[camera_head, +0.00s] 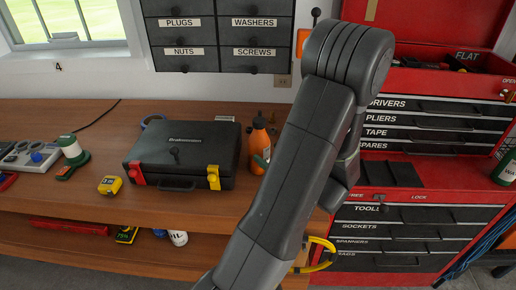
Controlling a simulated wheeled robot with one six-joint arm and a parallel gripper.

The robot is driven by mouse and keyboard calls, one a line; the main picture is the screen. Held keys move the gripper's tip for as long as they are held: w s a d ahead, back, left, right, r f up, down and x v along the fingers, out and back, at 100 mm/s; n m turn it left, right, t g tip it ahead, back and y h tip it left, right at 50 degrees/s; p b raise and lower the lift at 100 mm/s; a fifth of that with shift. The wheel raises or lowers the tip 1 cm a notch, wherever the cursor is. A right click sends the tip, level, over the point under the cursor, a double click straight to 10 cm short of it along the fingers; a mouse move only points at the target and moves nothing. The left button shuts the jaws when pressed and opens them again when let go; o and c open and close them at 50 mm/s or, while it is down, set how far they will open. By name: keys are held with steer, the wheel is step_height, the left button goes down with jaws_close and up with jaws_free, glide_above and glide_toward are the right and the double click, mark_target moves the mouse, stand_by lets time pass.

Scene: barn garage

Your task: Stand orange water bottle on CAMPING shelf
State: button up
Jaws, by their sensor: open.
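An orange bottle-shaped thing (259,142) with a dark top stands upright on the wooden workbench, just right of the black case. Its right side is close to my arm's outline, and I cannot tell whether it is the water bottle or another container. No shelf marked CAMPING shows in this view. My dark grey arm crosses the middle of the picture and hides part of the bench and the red cabinet. My gripper does not show.
Labelled drawers (180,50) hang above. A red tool chest (412,192) stands at right. Bare bench lies in front of the case.

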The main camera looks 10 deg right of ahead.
mark_target(257, 144)
steer(key=shift+x, duration=1.05)
steer(key=p+x, duration=0.1)
steer(key=x, duration=0.1)
steer(key=p+x, duration=0.1)
steer(key=x, duration=0.1)
steer(key=shift+a+r, duration=0.15)
steer(key=shift+r, duration=0.1)
steer(key=shift+w+a+f, duration=0.1)
steer(key=shift+w+a, duration=0.1)
steer(key=shift+w, duration=0.25)
steer(key=c, duration=0.9)
steer(key=shift+c, duration=0.7)
